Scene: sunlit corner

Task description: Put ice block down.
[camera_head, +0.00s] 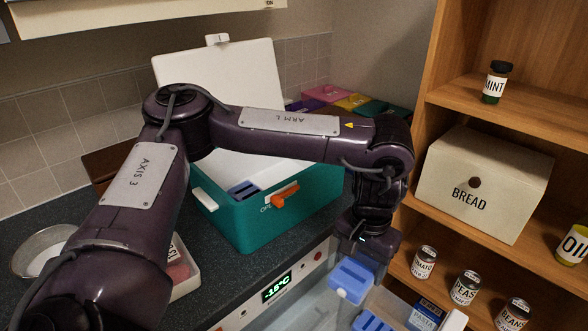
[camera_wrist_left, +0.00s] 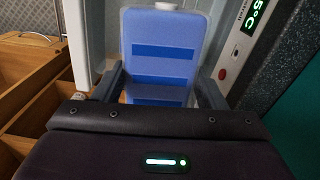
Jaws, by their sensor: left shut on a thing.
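My left gripper (camera_head: 362,254) reaches over past the front of the counter, low and right of the cooler. It is shut on a blue ice block (camera_head: 352,278) with a white cap, which hangs below the fingers. In the left wrist view the ice block (camera_wrist_left: 165,40) stands between the two fingers (camera_wrist_left: 158,88). Another blue ice block (camera_head: 372,322) shows just below, partly cut off by the picture's edge. A blue block (camera_head: 243,190) lies inside the open teal cooler (camera_head: 290,213). My right gripper is not in view.
A freezer with a lit -15°C display (camera_head: 277,287) is under the counter (camera_head: 225,270); its open inside holds a blue carton (camera_head: 427,314). Wooden shelves (camera_head: 420,205) with tins and a bread box (camera_head: 485,182) stand close on the right. A bowl (camera_head: 42,250) sits at left.

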